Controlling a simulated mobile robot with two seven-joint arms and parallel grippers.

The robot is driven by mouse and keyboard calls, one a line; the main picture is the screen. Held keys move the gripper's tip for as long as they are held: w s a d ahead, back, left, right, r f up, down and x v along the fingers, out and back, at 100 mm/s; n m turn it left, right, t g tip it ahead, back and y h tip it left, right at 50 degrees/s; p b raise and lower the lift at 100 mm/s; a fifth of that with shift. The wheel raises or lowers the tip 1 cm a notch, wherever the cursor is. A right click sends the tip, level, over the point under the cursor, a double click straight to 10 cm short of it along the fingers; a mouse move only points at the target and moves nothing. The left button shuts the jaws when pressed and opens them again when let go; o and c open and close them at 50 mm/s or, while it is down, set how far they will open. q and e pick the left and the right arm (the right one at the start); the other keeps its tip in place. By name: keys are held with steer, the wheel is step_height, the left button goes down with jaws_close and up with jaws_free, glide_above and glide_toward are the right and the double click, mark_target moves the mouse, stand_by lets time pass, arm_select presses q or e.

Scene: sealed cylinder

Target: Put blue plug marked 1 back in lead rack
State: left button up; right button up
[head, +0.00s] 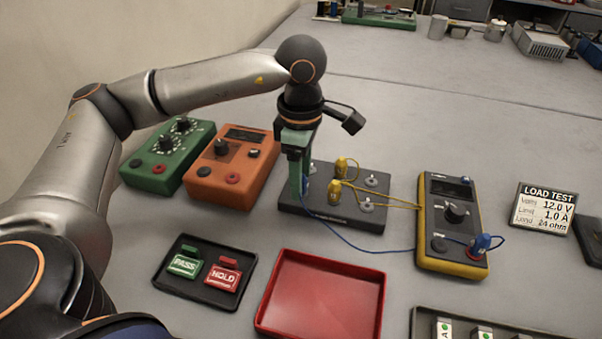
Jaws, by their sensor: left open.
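My left gripper (301,188) points down over the left end of a dark terminal block (345,214). It is open, and its green fingers hide most of what is at that end. A blue lead (350,243) runs from beneath the fingers to a blue plug (479,246) standing in the lower right of the yellow multimeter (435,220). A plug at the lead's other end is hidden by the fingers. I cannot read a number 1 on any plug. I cannot make out a lead rack. My right gripper is not in view.
Two yellow plugs (334,192) stand in the block, with yellow leads to the meter. Green (150,175) and orange (236,190) instruments stand left. A PASS/HOLD tray (172,285) and an empty red tray (320,295) lie in front. A LOAD TEST card (543,208) is right.

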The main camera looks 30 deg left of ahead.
arm_select(q)
step_height(320, 180, up, 12)
steer(key=p, duration=0.1)
steer(key=shift+r, duration=0.25)
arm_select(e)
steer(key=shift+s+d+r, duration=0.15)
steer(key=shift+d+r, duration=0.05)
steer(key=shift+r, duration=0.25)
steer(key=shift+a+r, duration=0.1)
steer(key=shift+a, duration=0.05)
